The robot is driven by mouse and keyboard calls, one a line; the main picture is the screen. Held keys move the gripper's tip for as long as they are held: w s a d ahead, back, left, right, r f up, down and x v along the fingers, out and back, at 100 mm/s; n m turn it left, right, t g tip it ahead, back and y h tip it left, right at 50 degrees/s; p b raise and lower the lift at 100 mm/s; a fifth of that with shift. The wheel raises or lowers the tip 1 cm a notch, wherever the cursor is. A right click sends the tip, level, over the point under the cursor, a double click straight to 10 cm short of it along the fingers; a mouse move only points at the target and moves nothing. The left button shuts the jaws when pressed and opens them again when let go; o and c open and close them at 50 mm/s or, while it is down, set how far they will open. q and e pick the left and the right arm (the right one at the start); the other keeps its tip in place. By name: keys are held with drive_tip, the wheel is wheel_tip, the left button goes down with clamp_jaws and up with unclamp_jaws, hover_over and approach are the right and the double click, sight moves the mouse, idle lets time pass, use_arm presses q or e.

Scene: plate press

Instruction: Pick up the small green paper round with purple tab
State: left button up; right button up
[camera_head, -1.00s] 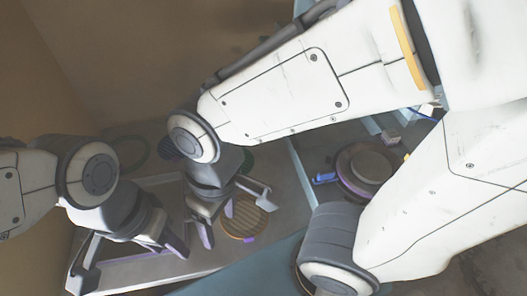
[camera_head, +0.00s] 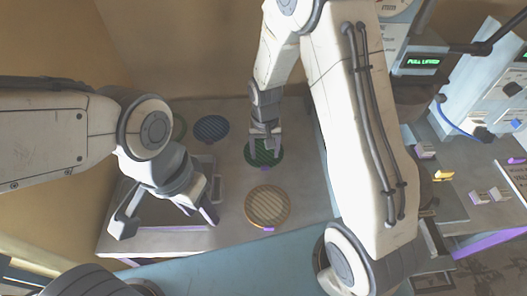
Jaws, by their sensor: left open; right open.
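A dark green striped round (camera_head: 269,160) with a small purple tab at its front edge lies on the grey table. My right gripper (camera_head: 264,150) points down over it and hides its middle; I cannot tell whether the fingertips touch it. The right gripper is open. A second green round (camera_head: 180,126) lies at the back left, mostly hidden behind my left arm. My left gripper (camera_head: 168,222) is open and empty over the front left of the table.
A blue round (camera_head: 211,129) lies behind, and a tan striped round (camera_head: 268,206) with a purple tab lies in front. A tray (camera_head: 204,158) is partly behind my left gripper. Machines with a lit green display (camera_head: 423,61) stand at the right.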

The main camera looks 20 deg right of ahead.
sight(265, 171)
drive_tip(key=shift+f+p, duration=0.7)
drive_tip(key=shift+f, duration=2.9)
clamp_jaws()
